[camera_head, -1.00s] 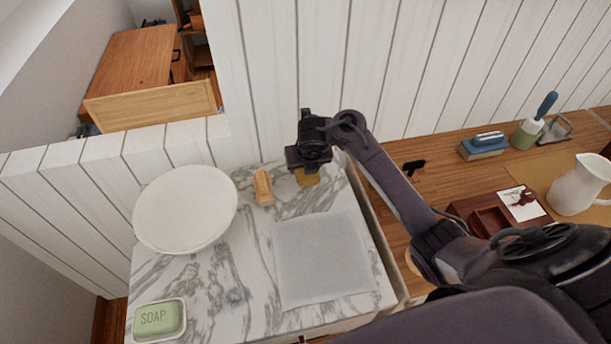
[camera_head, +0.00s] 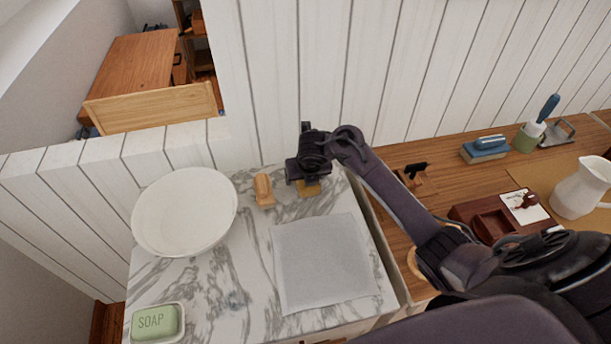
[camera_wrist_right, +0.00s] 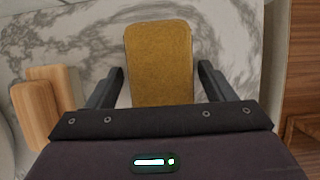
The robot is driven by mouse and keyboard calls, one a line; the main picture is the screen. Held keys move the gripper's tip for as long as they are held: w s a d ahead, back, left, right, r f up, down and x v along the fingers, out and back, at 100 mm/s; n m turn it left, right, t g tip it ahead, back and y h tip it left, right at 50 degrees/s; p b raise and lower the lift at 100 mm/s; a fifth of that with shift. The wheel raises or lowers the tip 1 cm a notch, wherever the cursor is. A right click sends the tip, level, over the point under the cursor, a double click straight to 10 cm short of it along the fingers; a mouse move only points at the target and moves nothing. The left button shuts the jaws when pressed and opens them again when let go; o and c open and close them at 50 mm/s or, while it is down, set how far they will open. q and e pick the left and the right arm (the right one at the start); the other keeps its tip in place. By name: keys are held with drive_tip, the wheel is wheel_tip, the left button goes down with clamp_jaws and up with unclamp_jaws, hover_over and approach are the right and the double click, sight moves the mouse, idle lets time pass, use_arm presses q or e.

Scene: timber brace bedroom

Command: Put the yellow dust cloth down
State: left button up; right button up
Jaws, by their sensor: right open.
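The yellow dust cloth (camera_wrist_right: 160,62) lies on the marble top between the spread fingers of my right gripper (camera_wrist_right: 160,88) in the right wrist view. A gap shows on each side between the cloth and the fingers. In the head view my right gripper (camera_head: 309,180) points down at the back of the marble top, and only part of the yellow cloth (camera_head: 310,188) shows under it. My right gripper is open. My left gripper is not in view.
A wooden block (camera_head: 264,190) stands just left of the gripper. A white bowl (camera_head: 185,212), a soap dish with green soap (camera_head: 155,323) and a grey-white mat (camera_head: 325,262) share the marble top (camera_head: 215,290). A white plank wall (camera_head: 300,80) rises behind.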

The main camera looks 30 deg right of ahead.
drive_tip(key=shift+d, duration=0.1)
drive_tip(key=shift+r, duration=0.25)
drive_tip(key=p+v, duration=0.6)
drive_tip(key=v, duration=0.5)
drive_tip(key=shift+r, duration=0.1)
drive_tip(key=shift+s+r+p, duration=0.2)
drive_tip(key=shift+r+p, duration=0.1)
drive_tip(key=shift+p, duration=0.05)
